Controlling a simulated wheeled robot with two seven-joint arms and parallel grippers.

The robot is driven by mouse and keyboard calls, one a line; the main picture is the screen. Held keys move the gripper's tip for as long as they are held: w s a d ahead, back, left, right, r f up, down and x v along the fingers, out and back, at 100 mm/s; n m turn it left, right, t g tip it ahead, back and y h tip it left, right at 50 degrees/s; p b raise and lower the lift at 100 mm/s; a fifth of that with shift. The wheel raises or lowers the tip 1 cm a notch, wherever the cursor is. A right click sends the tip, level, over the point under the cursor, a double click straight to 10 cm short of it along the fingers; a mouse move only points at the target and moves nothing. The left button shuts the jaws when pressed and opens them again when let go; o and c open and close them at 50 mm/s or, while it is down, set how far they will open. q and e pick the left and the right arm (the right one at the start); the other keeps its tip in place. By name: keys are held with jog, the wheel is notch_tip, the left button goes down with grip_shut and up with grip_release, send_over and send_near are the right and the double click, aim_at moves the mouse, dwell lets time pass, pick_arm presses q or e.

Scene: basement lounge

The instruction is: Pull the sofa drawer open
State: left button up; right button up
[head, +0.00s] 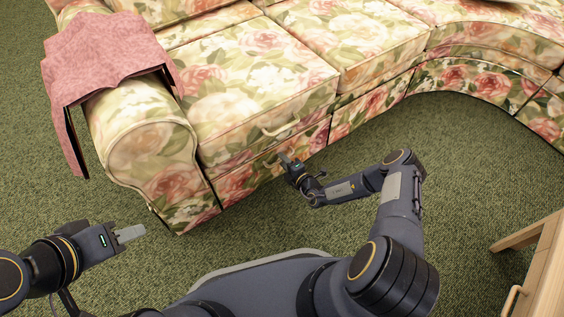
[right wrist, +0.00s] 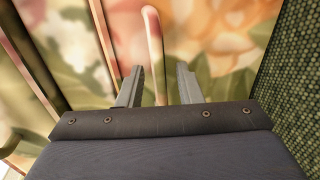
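The floral sofa (head: 255,85) fills the top of the head view. A pale bar handle (head: 281,128) sits on its front, below the seat cushion. The lower front panel (head: 235,183) looks flush with its neighbours. My right gripper (head: 286,158) is at this lower panel. In the right wrist view its two fingers (right wrist: 159,88) are apart, and a pinkish bar handle (right wrist: 154,45) lies ahead, in line with the gap between them. Contact cannot be told. My left gripper (head: 130,233) is left of the sofa, above the carpet, with no object visible in it; its finger gap is unclear.
A pink throw (head: 105,50) hangs over the sofa's left arm (head: 145,145). A wooden table or cabinet (head: 540,265) stands at the lower right. Green carpet (head: 460,150) in front of the sofa is clear apart from my right arm.

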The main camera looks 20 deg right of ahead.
jog(key=shift+x, duration=0.75)
grip_shut()
